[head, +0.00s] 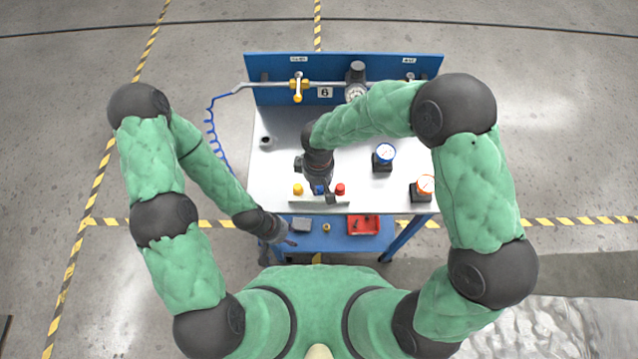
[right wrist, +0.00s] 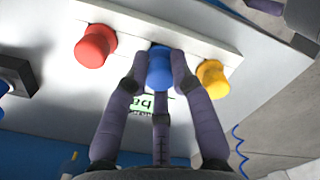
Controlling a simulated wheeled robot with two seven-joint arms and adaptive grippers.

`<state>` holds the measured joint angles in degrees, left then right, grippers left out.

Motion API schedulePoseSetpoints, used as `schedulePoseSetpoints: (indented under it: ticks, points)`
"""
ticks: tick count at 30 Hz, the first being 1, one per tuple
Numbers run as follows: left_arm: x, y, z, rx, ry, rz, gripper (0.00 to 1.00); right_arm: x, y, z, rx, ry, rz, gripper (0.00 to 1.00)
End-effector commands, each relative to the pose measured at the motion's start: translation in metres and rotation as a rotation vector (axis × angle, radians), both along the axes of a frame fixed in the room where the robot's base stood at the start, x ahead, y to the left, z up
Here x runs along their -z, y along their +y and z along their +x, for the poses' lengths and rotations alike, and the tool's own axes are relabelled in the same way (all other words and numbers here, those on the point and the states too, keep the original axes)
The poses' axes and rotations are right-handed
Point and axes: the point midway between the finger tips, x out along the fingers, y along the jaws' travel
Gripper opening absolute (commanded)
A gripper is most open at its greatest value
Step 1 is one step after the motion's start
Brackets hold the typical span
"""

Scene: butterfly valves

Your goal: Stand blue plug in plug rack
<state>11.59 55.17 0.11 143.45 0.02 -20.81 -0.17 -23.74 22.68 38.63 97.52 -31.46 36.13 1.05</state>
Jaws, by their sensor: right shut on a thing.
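The blue plug (right wrist: 160,70) is between the fingers of my right gripper (right wrist: 158,75), which is shut on it. It is in line between the red plug (right wrist: 95,46) and the yellow plug (right wrist: 212,78) at the pale plug rack (right wrist: 150,22). I cannot tell whether its lower end sits fully in the rack. In the head view the blue plug (head: 319,189) shows small under my right gripper (head: 325,192), at the rack (head: 319,201) on the table's front edge. My left gripper (head: 278,244) is empty, its fingers apart, low in front of the table.
The table (head: 285,150) carries a blue gauge (head: 384,155) and an orange gauge (head: 421,188) at the right. A blue panel (head: 425,68) with a pipe and a yellow valve (head: 297,88) stands behind. A red tray (head: 363,226) is on the lower shelf.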

Motion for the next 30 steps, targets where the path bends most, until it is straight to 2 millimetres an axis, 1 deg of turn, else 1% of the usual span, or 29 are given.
schedulePoseSetpoints:
  ticks: [26,27,29,30]
  points:
    - [0.0089,0.0001,-0.0015,-0.005,0.007,0.000,0.40,0.0093,0.0000,-0.0001,0.000,0.000,0.000,0.04]
    - [0.0090,0.0002,-0.0016,-0.005,0.008,0.000,0.40,0.0094,0.0000,-0.0002,0.000,0.000,0.000,0.30]
    - [0.0092,0.0003,-0.0016,-0.005,0.008,0.000,0.40,0.0095,0.0000,-0.0002,0.000,0.000,0.000,0.47]
    - [0.0093,0.0003,-0.0016,-0.006,0.009,-0.001,0.40,0.0095,0.0000,-0.0002,0.000,0.000,0.000,0.52]
